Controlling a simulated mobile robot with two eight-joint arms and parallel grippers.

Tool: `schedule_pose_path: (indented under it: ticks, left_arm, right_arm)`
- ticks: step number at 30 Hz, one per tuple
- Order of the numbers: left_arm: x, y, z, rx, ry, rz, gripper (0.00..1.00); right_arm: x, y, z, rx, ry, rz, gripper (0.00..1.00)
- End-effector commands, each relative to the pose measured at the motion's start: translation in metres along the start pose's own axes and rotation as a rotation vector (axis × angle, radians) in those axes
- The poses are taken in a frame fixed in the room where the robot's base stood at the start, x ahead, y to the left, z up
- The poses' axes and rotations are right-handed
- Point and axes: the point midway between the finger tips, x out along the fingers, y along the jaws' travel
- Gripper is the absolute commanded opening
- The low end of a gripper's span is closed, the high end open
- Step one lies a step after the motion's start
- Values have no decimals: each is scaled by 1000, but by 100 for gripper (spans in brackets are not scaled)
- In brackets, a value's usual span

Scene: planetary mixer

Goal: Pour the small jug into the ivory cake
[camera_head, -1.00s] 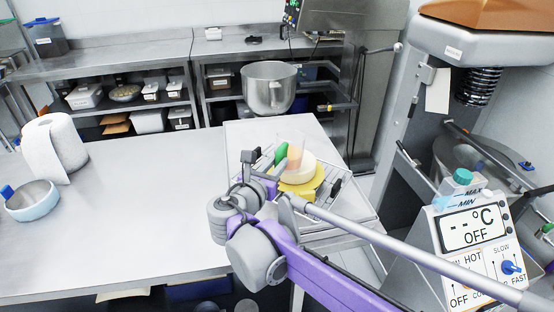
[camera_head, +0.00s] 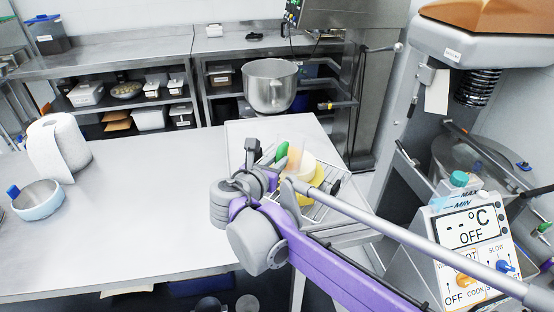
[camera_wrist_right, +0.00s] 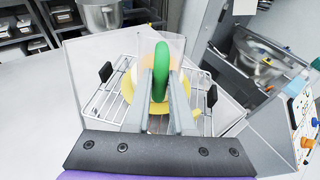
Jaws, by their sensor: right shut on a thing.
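A clear small jug (camera_wrist_right: 150,46) with a green handle (camera_wrist_right: 162,72) is held by my right gripper (camera_wrist_right: 163,82), whose fingers are shut on the handle. In the head view the jug (camera_head: 294,158) and its handle (camera_head: 282,150) show just beyond the gripper, in front of the ivory cake (camera_head: 308,168). The jug looks tilted, and an orange tint shows through it. The cake is partly hidden behind the jug and sits on a yellow base (camera_head: 318,186). In the wrist view the cake is mostly hidden by the jug and fingers. My left gripper is not in view.
A wire rack (camera_wrist_right: 104,100) lies under the cake on a small metal table. A steel bowl (camera_head: 270,86) stands behind it. A machine with a control panel (camera_head: 475,240) is on the right. The worktop (camera_head: 150,205) on the left is largely clear.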

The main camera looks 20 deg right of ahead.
Motion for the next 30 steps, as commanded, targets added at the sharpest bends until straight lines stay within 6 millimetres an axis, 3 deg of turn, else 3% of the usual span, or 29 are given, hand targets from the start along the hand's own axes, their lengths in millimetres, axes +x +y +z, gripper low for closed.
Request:
schedule_pose_path:
  ticks: [6,21,30]
  left_arm:
    - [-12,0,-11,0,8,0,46]
    - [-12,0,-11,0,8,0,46]
    - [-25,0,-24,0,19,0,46]
  right_arm:
    - [-2,0,9,1,60,0,0]
    - [-2,0,8,0,73,1,0]
    - [-3,0,20,2,162,0,0]
